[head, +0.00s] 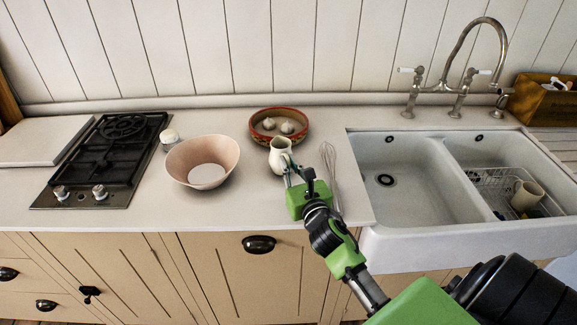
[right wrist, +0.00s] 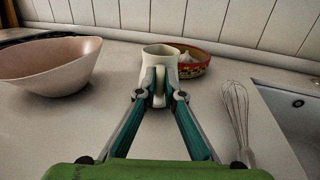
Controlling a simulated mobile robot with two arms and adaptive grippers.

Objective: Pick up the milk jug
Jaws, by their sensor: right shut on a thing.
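The cream milk jug (head: 279,153) stands upright on the white counter, in front of a red-rimmed bowl. It also shows in the right wrist view (right wrist: 159,56), with its handle facing my gripper. My right gripper (head: 288,168) reaches it from the front right. In the right wrist view its fingertips (right wrist: 160,88) are on either side of the jug's handle and shut on it. The jug appears to rest on the counter; I cannot tell whether its base is lifted. My left gripper does not show in either view.
A pink bowl (head: 203,162) stands left of the jug. The red-rimmed bowl (head: 300,116) with pale bulbs is close behind it. A whisk (head: 332,176) lies right of my gripper. The double sink (head: 390,208) is further right, the hob (head: 108,158) far left.

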